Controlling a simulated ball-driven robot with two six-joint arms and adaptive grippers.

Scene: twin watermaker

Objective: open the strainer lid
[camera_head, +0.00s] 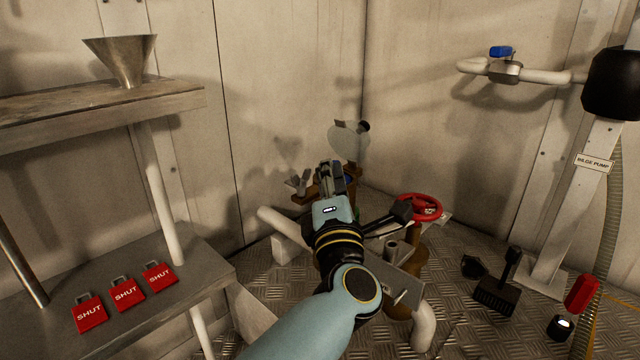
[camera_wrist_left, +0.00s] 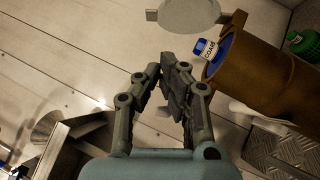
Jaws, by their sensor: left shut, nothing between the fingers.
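The strainer lid (camera_head: 342,140), a round grey plate, stands raised above the strainer, tilted up, with a dark knob at its edge. In the left wrist view, the lid (camera_wrist_left: 190,12) is at the top, apart from the open mouth of the brown strainer body (camera_wrist_left: 262,80). Blue shows inside the mouth, with a blue-and-white labelled piece there. My left gripper (camera_head: 330,172) is shut and empty, in front of the strainer and below the lid. It hides much of the body in the head view. In the wrist view, its fingers (camera_wrist_left: 174,85) are left of the mouth.
A red handwheel (camera_head: 420,207) and pipes stand right of my left arm. A shelf unit at left holds a metal funnel (camera_head: 122,62) and red SHUT tags (camera_head: 126,292). A black brush-like object (camera_head: 497,292) and a red-and-black lamp (camera_head: 580,292) are at right.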

